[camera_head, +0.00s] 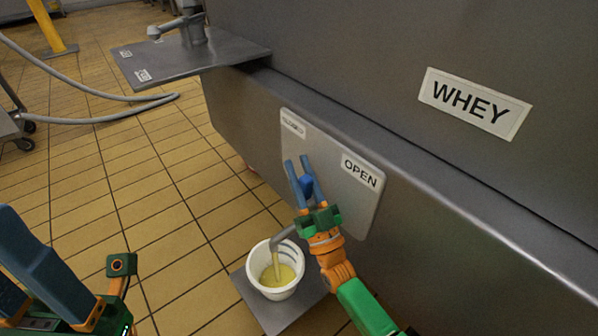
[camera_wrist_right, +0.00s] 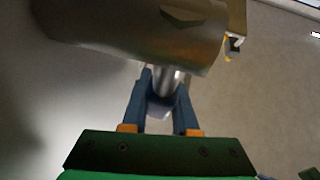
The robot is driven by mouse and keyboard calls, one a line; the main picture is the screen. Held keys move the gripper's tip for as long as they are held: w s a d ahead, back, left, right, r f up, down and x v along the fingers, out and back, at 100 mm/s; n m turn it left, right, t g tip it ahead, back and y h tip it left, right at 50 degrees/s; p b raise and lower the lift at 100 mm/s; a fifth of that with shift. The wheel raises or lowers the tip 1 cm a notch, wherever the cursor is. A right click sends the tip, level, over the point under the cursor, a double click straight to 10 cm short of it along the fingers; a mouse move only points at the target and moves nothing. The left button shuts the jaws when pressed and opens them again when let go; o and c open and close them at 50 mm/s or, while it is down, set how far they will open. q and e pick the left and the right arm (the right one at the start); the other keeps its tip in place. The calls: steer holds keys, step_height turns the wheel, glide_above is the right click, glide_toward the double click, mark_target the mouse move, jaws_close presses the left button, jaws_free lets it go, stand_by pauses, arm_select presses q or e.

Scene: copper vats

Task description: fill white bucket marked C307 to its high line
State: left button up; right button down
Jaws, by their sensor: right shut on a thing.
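The white bucket (camera_head: 252,268) stands on the floor plate below the vat's spout (camera_head: 283,234). Pale yellow liquid (camera_head: 280,277) lies in it, and a thin yellow stream falls from the spout into it. I cannot make out the C307 mark or the high line. My left gripper (camera_head: 22,245) is at the lower left, fingers apart and empty, partly cut off.
The vat wall with its WHEY sign (camera_head: 474,103) fills the right side. A grey shelf (camera_head: 185,60) juts out at the upper left. The bucket's grey plate (camera_head: 264,312) is below.

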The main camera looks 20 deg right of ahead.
mark_target(307, 194)
steer(key=c, duration=1)
jaws_free()
steer(key=v, duration=0.7)
steer(key=shift+f+p, duration=0.1)
steer(key=shift+p, duration=0.2)
